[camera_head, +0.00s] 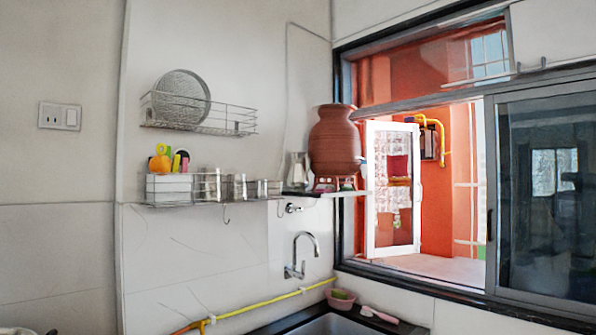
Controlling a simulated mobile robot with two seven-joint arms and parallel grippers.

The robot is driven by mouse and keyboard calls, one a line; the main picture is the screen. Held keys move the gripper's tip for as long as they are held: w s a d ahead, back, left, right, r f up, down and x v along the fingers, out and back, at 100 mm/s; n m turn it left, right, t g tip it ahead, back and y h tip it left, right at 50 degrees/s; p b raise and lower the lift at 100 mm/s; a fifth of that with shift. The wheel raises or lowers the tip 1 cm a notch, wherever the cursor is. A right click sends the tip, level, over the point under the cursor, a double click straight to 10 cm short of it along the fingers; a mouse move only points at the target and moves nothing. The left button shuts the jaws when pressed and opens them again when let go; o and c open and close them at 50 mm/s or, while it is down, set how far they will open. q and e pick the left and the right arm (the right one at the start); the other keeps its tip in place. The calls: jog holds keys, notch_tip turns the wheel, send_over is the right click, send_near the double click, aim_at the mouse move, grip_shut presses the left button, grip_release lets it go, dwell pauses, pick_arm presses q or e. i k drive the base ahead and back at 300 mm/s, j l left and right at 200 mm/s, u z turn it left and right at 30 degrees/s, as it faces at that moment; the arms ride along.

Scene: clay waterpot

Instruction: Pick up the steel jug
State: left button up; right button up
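A steel jug (298,170) stands upright on a small corner shelf (318,193) at the middle of the view. It is just left of the large brown clay waterpot (335,142), and I cannot tell whether the two touch. The jug looks small and shiny, and its handle is hard to make out. Neither of my grippers shows in this view.
A wire rack (230,200) with steel cups and a white holder (168,188) is on the wall left of the jug. A plate rack (205,122) hangs above it. A tap (300,257) and sink (335,325) are below. An open window pane (393,187) is at right.

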aim_at(298, 178)
jog(key=i+l+u, duration=0.1)
jog(key=u, duration=0.3)
jog(key=l+u, duration=0.1)
jog(key=u, duration=0.3)
jog(key=i+l+u, duration=0.1)
jog(key=u, duration=0.3)
jog(key=i+l+u, duration=0.1)
jog(key=l+u, duration=0.15)
jog(key=l, duration=0.2)
jog(key=l+u, duration=0.25)
jog(key=l, duration=0.2)
jog(key=l+u, duration=0.2)
jog(key=l, duration=0.7)
